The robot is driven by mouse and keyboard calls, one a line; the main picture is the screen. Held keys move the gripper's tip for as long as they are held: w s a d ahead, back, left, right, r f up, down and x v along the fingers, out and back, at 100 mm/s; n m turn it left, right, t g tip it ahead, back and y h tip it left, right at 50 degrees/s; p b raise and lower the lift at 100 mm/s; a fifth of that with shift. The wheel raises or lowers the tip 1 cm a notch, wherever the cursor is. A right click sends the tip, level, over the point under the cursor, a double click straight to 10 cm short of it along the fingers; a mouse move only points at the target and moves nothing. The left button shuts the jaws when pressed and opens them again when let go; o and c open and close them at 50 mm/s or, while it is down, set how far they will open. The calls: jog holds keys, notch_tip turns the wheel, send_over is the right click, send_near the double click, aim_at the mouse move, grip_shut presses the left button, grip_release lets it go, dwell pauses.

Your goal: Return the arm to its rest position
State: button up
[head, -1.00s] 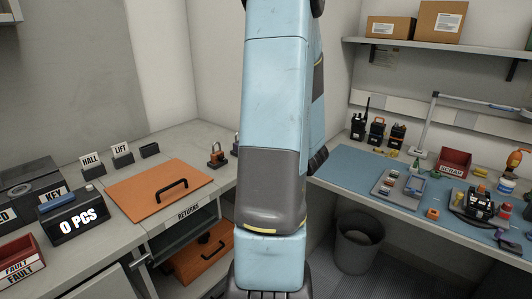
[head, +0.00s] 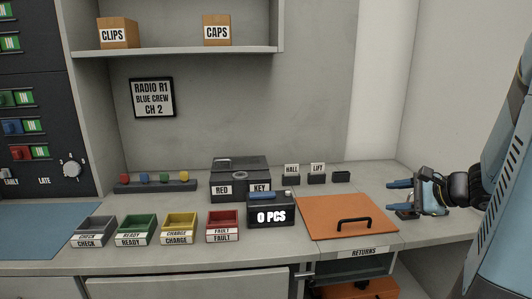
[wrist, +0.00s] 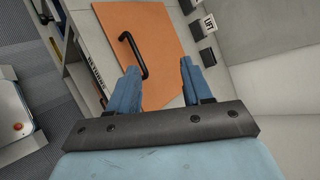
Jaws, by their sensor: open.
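My gripper (head: 402,197) is at the right of the head view, its blue fingers pointing left, beside the orange lid. In the wrist view my gripper (wrist: 160,80) has its two blue fingers spread apart with nothing between them. The orange lid (head: 330,212) with a black handle (head: 354,224) lies on the counter above the RETURNS label; it also shows beyond the fingers in the wrist view (wrist: 165,45). My arm comes in along the right edge of the head view, and most of it is out of frame.
A 0 PCS display (head: 270,211) stands left of the lid. A red FAULT bin (head: 223,227), a yellow bin (head: 179,228), a green bin (head: 137,229) and a grey bin (head: 95,231) line the counter. A black RED KEY box (head: 240,180) stands behind. A shelf (head: 180,50) hangs above.

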jog(key=s+a+r+n+g, duration=0.3)
jog(key=s+a+n+g, duration=0.2)
jog(key=s+a+n, duration=0.55)
jog(key=s+a+r+n+h, duration=0.2)
jog(key=s+r+n+h, duration=0.3)
jog(key=n+h, duration=0.1)
jog(key=shift+r+n+t+h, duration=0.2)
jog(key=shift+n+t+h, duration=0.2)
jog(key=shift+n, duration=0.15)
